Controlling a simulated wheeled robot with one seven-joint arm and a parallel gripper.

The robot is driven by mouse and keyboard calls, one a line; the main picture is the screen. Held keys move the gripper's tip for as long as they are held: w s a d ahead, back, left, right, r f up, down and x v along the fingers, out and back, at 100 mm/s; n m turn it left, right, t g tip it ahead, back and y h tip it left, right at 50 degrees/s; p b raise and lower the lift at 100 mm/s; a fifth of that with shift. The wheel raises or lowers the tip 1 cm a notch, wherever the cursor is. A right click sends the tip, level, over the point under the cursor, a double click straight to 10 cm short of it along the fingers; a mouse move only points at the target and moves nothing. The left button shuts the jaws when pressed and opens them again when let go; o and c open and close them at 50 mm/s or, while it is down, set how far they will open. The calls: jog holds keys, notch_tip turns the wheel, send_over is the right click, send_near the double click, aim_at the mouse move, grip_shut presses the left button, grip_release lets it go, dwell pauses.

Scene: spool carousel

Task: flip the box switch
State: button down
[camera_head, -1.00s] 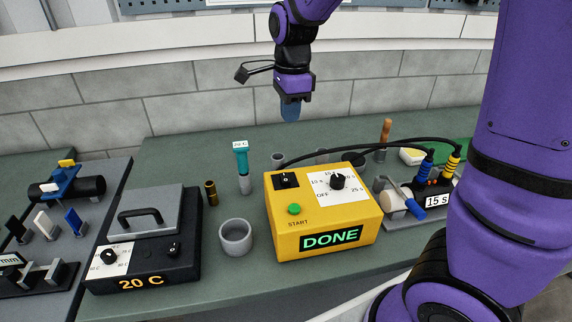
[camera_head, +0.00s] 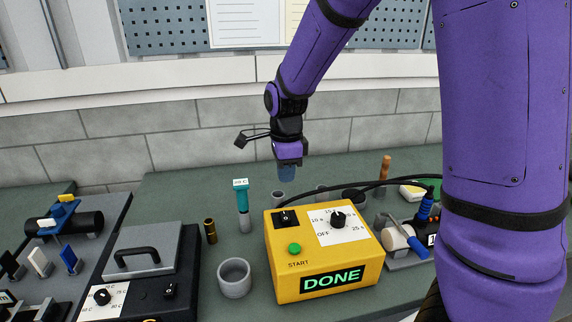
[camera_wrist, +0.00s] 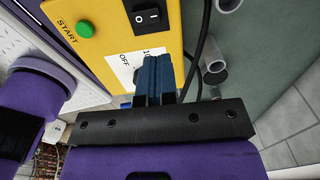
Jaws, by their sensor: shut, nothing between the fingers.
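The yellow box (camera_head: 322,266) stands on the green bench and shows DONE on its lit front display. Its black rocker switch (camera_head: 285,219) is on the top at the back left, beside a white dial plate with a black knob (camera_head: 338,219) and above a green START button (camera_head: 294,248). My gripper (camera_head: 287,173) hangs above and behind the box, apart from it, with its blue fingers shut and empty. In the wrist view the rocker switch (camera_wrist: 148,15) lies beyond the fingertips (camera_wrist: 154,62), and the fingers cover part of the dial plate.
Black cables (camera_head: 372,184) arch from behind the box to the right. A grey cup (camera_head: 234,278) and a teal-handled tool (camera_head: 242,201) stand left of the box. A black heater unit (camera_head: 147,262) reading is farther left.

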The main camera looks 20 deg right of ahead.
aim_at(287, 213)
notch_tip(287, 213, down, 9)
jog(key=shift+f, duration=0.1)
dwell(0.3)
jog(key=shift+w+f+g, duration=0.1)
jog(key=shift+f+g, duration=0.2)
jog(key=shift+g, duration=0.1)
jog(key=shift+s+r, duration=0.1)
jog(key=shift+s, duration=0.1)
jog(key=shift+s+a+r, duration=0.1)
jog(key=shift+s+r, duration=0.25)
jog(key=shift+s, duration=0.2)
